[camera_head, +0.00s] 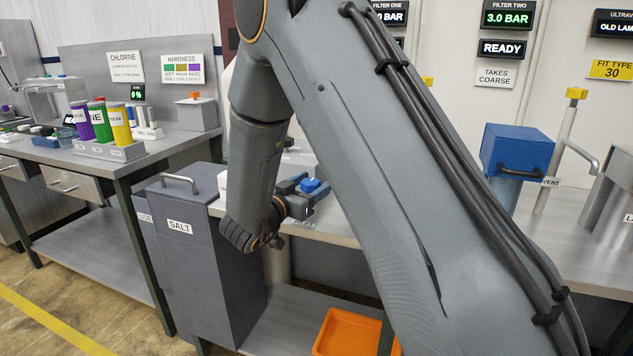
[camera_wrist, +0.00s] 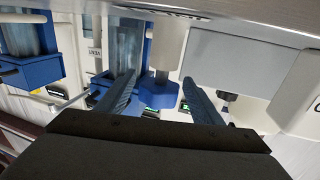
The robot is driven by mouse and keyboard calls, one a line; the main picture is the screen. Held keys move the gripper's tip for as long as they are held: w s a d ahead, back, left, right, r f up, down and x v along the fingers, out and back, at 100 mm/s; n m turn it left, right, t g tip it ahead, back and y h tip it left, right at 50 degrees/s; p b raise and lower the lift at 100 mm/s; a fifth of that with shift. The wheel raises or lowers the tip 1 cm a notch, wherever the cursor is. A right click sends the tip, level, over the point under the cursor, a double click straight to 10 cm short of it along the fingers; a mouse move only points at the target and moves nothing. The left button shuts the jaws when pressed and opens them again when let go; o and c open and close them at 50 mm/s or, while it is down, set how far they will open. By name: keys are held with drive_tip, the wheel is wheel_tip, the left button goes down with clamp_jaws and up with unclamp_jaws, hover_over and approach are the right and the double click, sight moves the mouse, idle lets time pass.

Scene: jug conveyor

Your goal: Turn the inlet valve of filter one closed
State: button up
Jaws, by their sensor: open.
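A blue valve knob (camera_head: 313,184) shows at the end of my gripper in the head view. In the wrist view the blue knob (camera_wrist: 160,88) is on a pale stem and appears between my two fingers. My gripper (camera_wrist: 157,84) is open, with one finger on each side of the knob; I cannot tell whether either finger touches it. In the head view my gripper (camera_head: 308,188) is low over the bench, left of my arm. The filter one display (camera_head: 390,17) is partly hidden by my arm and shows "0 BAR" at its visible end. No label on the knob is readable.
A grey salt bin (camera_head: 205,255) with a handle stands left of my gripper. An orange tray (camera_head: 345,332) lies on the low shelf. A blue-topped housing (camera_head: 517,150) and a yellow-topped vent pipe (camera_head: 560,140) are right of my arm. Colored canisters (camera_head: 100,120) stand at left.

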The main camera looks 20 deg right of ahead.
sight(304, 189)
drive_tip(key=v, duration=0.5)
drive_tip(key=shift+s+a, duration=0.25)
drive_tip(key=shift+a, duration=0.1)
